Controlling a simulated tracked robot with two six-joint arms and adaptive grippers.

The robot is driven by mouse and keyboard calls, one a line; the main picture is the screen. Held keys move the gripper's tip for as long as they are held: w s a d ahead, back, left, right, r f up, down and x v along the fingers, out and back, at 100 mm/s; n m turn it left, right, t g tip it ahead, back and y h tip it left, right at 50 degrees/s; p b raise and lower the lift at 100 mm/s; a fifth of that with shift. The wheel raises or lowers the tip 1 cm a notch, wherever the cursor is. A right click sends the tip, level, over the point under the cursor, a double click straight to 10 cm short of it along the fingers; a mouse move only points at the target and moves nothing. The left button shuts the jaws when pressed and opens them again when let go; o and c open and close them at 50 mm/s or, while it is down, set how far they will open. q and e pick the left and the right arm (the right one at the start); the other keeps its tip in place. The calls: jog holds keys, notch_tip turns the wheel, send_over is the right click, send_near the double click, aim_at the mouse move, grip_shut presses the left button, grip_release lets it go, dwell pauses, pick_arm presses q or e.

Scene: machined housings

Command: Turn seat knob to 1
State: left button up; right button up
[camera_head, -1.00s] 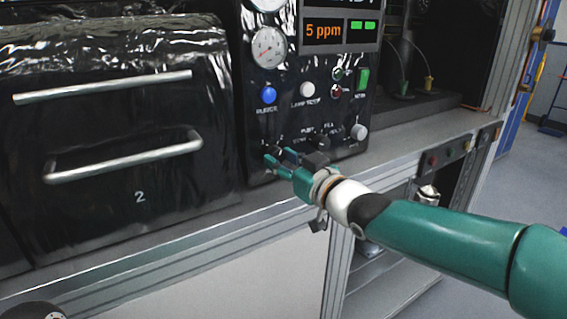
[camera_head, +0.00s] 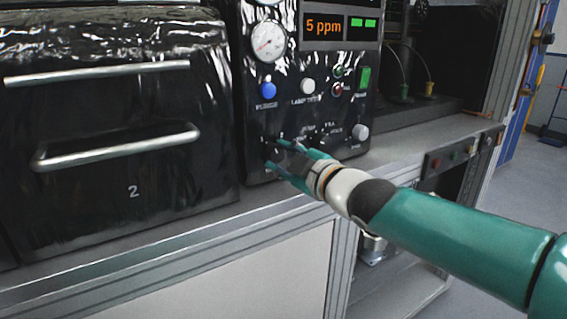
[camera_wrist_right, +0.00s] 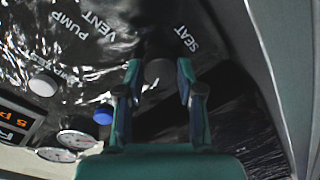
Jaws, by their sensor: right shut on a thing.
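The seat knob (camera_wrist_right: 158,72) is a small round dark grey knob beside the SEAT lettering in the right wrist view. The fingers of my right gripper (camera_wrist_right: 158,80) stand on both sides of it and are shut on it. In the head view my right gripper (camera_head: 272,157) reaches the lower left of the black control panel (camera_head: 258,115). There its fingers largely hide the knob, and the scale marks are too small and covered to read. I cannot tell which number the knob points to. My left gripper is not in view.
A blue button (camera_head: 267,90), a white button (camera_head: 307,86) and a pale knob (camera_head: 360,132) sit on the panel near the gripper. A black drawer unit with a metal handle (camera_head: 118,147) stands to the left. A grey ledge (camera_head: 400,150) runs below the panel.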

jog(key=shift+f+n, duration=0.1)
jog(key=shift+n, duration=0.4)
jog(key=shift+a, duration=0.1)
jog(key=o, duration=1.2)
jog(key=shift+c, duration=0.2)
jog(key=shift+s+d, duration=0.35)
jog(key=shift+s, duration=0.15)
jog(key=v, duration=1)
jog(key=shift+s, duration=0.4)
jog(key=shift+d, duration=0.15)
